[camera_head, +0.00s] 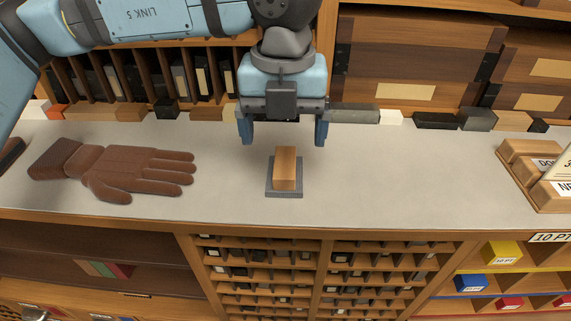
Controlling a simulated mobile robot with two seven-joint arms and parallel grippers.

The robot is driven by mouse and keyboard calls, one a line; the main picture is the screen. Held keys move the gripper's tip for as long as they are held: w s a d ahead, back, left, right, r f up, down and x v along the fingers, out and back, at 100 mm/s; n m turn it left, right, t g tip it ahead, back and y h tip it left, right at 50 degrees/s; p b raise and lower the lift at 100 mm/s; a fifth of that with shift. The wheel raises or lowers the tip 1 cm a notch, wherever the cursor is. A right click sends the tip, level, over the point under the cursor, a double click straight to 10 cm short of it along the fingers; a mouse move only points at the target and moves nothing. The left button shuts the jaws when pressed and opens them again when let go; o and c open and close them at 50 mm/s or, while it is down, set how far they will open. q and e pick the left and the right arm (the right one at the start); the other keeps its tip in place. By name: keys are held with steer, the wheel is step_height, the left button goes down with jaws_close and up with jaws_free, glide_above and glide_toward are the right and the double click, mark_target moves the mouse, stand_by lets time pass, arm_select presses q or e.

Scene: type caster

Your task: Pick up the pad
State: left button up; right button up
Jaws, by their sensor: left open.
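The pad (284,170) seems to be the wooden block on a flat dark grey base (284,193), lying on the grey counter near its front edge, at the middle of the view. I cannot tell whether block and base are one piece. My left gripper (284,140) comes down from above, just behind and over the block. Its two fingers are spread wide, one to each side of the block, with nothing between them. It appears not to touch the block. My right gripper is not in view.
A brown leather glove (115,168) lies on the counter (400,180) to the left. A wooden tray with labelled blocks (535,165) stands at the right end. Several small blocks (375,115) line the back edge. The counter right of the pad is clear.

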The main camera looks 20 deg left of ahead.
mark_target(285, 161)
arm_select(q)
steer(key=shift+w+f, duration=0.1)
steer(key=shift+f, duration=0.75)
step_height(285, 161, down, 5)
steer(key=shift+w+r+p, duration=0.1)
steer(key=shift+p, duration=0.7)
steer(key=shift+f, duration=0.3)
steer(key=c, duration=1)
steer(key=shift+c, duration=0.2)
steer(key=shift+r, duration=0.1)
steer(key=shift+r, duration=0.55)
step_height(285, 161, up, 19)
steer(key=b, duration=0.2)
